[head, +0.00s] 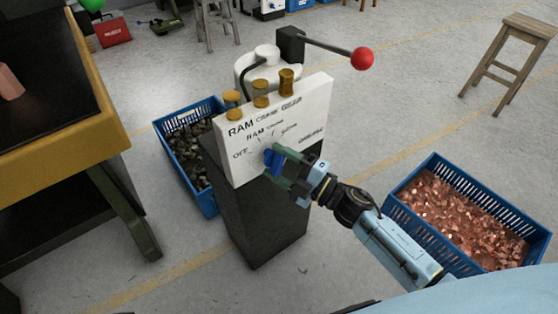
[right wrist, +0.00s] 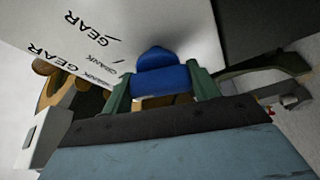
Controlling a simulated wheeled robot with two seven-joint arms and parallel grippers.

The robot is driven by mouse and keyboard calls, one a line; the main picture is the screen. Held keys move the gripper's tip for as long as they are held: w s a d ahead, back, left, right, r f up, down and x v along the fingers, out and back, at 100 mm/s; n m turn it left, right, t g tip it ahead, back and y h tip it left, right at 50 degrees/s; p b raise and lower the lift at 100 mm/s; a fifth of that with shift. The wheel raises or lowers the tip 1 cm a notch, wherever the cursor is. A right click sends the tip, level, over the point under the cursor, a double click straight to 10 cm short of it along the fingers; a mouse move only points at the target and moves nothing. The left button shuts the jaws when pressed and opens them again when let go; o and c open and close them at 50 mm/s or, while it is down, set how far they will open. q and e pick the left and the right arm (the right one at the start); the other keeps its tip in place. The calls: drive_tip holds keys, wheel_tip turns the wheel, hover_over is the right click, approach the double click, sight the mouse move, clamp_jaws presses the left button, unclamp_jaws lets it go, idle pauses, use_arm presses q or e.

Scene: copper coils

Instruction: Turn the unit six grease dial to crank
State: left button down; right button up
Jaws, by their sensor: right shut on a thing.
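The blue dial (head: 270,160) sits on the white front panel (head: 232,166) of a machine on a dark pedestal. Printed words, including OFF, RAM and what reads as CRANK, are arranged around it. My right gripper (head: 280,165) reaches in from the lower right, its green fingers shut on the dial. In the right wrist view the dial (right wrist: 160,76) is between the two fingers (right wrist: 162,88), its pointed end up against the panel; GEAR and CRANK lettering lies to its left. I cannot tell exactly which mark it points to. My left gripper is out of view.
Brass caps (head: 286,80) stand on top of the panel. A lever with a red ball (head: 361,58) sticks out behind. A blue crate of copper pieces (head: 538,236) is at right, another blue crate (head: 207,203) at left. A yellow-edged workbench (head: 85,140) stands far left.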

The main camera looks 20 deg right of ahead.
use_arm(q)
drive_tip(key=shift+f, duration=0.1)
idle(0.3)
use_arm(e)
drive_tip(key=o, duration=1)
use_arm(q)
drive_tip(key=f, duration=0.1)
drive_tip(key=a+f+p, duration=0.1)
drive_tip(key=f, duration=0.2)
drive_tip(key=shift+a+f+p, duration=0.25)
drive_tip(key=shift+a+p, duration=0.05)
drive_tip(key=shift+p, duration=0.1)
use_arm(e)
drive_tip(key=v, duration=1.3)
drive_tip(key=shift+s+d, duration=0.15)
drive_tip(key=shift+d, duration=0.05)
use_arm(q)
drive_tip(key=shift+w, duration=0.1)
